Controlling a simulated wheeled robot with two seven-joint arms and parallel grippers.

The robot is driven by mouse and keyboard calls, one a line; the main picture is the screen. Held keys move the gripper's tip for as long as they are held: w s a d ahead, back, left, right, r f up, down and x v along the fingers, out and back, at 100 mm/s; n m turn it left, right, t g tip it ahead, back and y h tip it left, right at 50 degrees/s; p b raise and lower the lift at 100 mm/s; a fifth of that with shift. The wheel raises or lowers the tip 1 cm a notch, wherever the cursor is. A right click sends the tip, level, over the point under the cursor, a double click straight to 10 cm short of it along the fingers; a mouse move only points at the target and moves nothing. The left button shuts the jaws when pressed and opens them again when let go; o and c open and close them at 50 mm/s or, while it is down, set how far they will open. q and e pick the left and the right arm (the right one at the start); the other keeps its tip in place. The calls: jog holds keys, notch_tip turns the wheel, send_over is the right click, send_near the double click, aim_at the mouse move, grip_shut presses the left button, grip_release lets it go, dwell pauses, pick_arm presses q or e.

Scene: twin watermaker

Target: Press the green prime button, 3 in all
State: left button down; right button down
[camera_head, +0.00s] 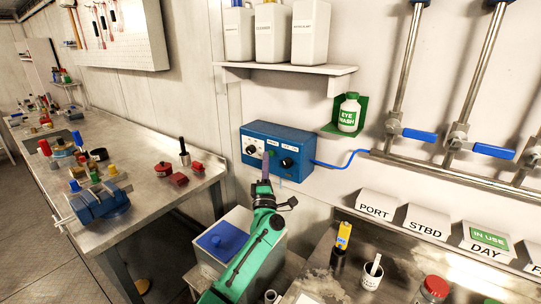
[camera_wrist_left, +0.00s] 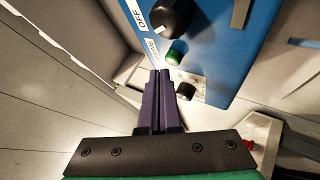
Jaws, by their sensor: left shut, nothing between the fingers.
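In the left wrist view the blue box (camera_wrist_left: 225,50) fills the top right. The green prime button (camera_wrist_left: 175,53) sits there between a large black knob (camera_wrist_left: 172,18) and a small black part (camera_wrist_left: 186,91). My left gripper (camera_head: 266,164) is shut and empty, in front of the box's panel. Its purple fingertips (camera_wrist_left: 161,75) are close to the button, a little below it in the picture; a gap shows. My right gripper is not in view.
A blue hose (camera_head: 343,164) runs from the box to the pipes. A green eye wash holder (camera_head: 333,130) is at its right. Below are a white bin (camera_head: 217,262) with a blue lid and label cards (camera_head: 375,208). A workbench (camera_head: 130,185) stands at left.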

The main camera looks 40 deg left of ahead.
pick_arm(q)
jog(key=shift+w, duration=0.35)
jog(key=shift+w+b, duration=0.4)
jog(key=shift+b, duration=0.1)
dwell(0.4)
jog(key=shift+s+p, duration=0.65)
jog(key=shift+s, duration=0.25)
jog(key=s+p, duration=0.3)
jog(key=s, duration=0.2)
